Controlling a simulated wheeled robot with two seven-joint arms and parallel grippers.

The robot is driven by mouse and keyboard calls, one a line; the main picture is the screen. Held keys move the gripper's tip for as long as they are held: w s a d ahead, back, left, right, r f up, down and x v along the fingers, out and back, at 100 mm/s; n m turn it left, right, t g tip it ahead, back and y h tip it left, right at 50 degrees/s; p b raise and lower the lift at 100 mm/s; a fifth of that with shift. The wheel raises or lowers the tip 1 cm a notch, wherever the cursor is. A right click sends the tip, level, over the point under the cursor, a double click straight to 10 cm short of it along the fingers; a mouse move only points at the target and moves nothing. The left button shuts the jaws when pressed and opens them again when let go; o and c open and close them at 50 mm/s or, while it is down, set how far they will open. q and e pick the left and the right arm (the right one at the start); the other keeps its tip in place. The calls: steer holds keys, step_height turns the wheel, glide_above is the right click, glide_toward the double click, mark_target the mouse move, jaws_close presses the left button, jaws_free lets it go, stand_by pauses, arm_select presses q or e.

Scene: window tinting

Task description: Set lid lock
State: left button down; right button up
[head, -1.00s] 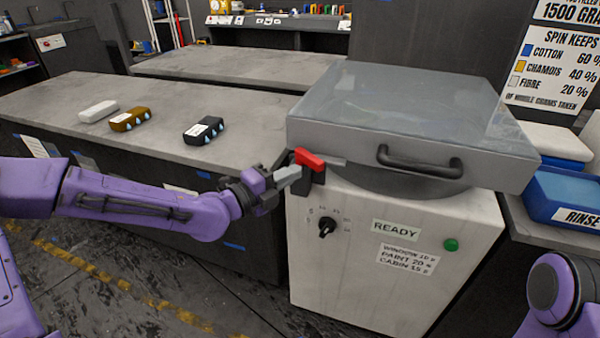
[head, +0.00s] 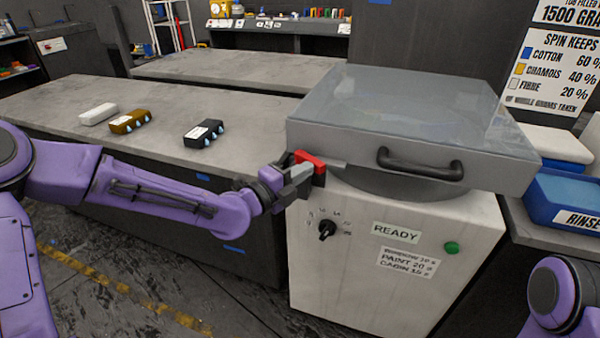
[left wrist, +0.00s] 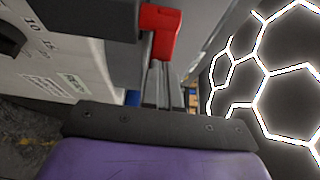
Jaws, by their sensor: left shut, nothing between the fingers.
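The spinner machine (head: 380,270) is a white box with a grey framed lid (head: 410,105) of clear panel, which is down on top. The lid has a black bar handle (head: 420,163). A red lock lever (head: 308,158) sits at the lid's front left corner, and it also shows in the left wrist view (left wrist: 160,35). My left gripper (head: 300,176) is shut and empty, its fingertips right at the lever; whether they touch it I cannot tell. My right gripper is out of view; only part of my right arm shows at lower right.
The machine's front has a black dial (head: 327,229), a READY label (head: 396,232) and a green button (head: 452,248). White, brown and black blocks lie on the left bench (head: 60,105). A blue RINSE tub (head: 565,200) stands at right.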

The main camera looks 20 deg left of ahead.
mark_target(317, 169)
arm_select(q)
steer(key=d+n+y, duration=0.1)
steer(key=y, duration=0.1)
steer(key=w+n+t+y, duration=0.1)
steer(key=n+y, duration=0.1)
steer(key=y, duration=0.1)
steer(key=w+d+n+t+y, duration=0.1)
steer(key=n+y, duration=0.1)
steer(key=shift+d+y, duration=0.35)
steer(key=shift+y, duration=0.05)
steer(key=shift+w+d, duration=0.1)
stand_by(0.4)
